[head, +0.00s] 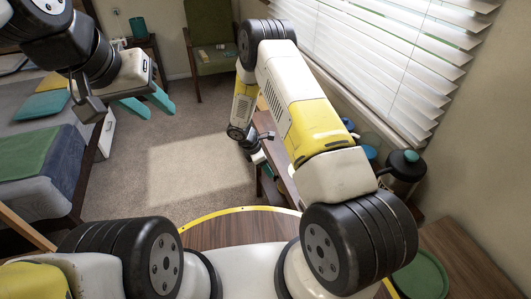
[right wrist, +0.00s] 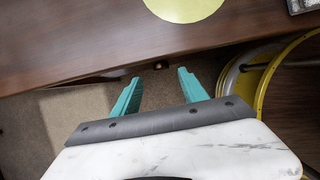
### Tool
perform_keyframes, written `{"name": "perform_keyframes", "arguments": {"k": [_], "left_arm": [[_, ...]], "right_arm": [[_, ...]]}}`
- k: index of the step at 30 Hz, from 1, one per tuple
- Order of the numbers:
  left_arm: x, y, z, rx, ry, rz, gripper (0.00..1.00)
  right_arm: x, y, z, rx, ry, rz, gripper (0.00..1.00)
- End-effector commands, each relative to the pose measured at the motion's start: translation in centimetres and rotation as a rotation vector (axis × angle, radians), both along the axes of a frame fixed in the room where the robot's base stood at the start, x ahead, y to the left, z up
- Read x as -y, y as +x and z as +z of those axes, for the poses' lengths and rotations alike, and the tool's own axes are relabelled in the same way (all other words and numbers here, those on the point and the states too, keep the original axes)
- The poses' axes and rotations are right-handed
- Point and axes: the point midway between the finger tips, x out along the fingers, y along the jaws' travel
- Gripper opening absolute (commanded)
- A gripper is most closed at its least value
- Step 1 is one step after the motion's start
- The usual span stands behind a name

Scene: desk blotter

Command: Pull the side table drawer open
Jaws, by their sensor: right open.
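The wooden side table (head: 283,183) stands below the window, partly hidden behind my right arm. In the right wrist view its brown top (right wrist: 90,45) fills the upper part. A small dark knob (right wrist: 161,65) shows at its front edge; the drawer front is seen too steeply to tell how it stands. My right gripper (right wrist: 155,88) is open and empty, its teal fingertips just short of the knob, which lies between their lines. In the head view the right gripper (head: 262,160) is small and partly hidden beside the table. My left gripper (head: 147,105) is open and empty, high at left, away from the table.
A yellow-green disc (right wrist: 185,8) lies on the tabletop. A dark canister with a teal lid (head: 404,168) and blue items (head: 369,140) stand by the window. A green round piece (head: 424,272) is at lower right. A bed (head: 35,165) is at left; the carpet (head: 190,165) between is clear.

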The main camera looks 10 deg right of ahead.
Motion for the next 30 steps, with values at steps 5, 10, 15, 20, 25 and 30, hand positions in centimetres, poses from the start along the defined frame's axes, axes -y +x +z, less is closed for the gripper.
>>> {"name": "perform_keyframes", "arguments": {"k": [5, 10, 15, 20, 25, 30], "left_arm": [[0.0, 0.0, 0.0, 0.0, 0.0, 0.0, 0.36], [0.0, 0.0, 0.0, 0.0, 0.0, 0.0, 0.36], [0.0, 0.0, 0.0, 0.0, 0.0, 0.0, 0.36], [0.0, 0.0, 0.0, 0.0, 0.0, 0.0, 0.36], [0.0, 0.0, 0.0, 0.0, 0.0, 0.0, 0.36], [0.0, 0.0, 0.0, 0.0, 0.0, 0.0, 0.36]], "right_arm": [[1.2, 0.1, -2.7, -0.002, 0.0, -0.003, 0.51], [2.1, 0.4, -5.0, 0.0, 0.0, -0.003, 0.51], [2.6, 0.5, -6.1, 0.001, 0.0, -0.005, 0.51], [2.6, 0.5, -6.3, 0.002, 0.001, -0.005, 0.51], [2.6, 0.5, -6.2, 0.002, 0.001, -0.005, 0.41], [2.6, 0.5, -6.2, 0.001, 0.001, -0.004, 0.08]]}}
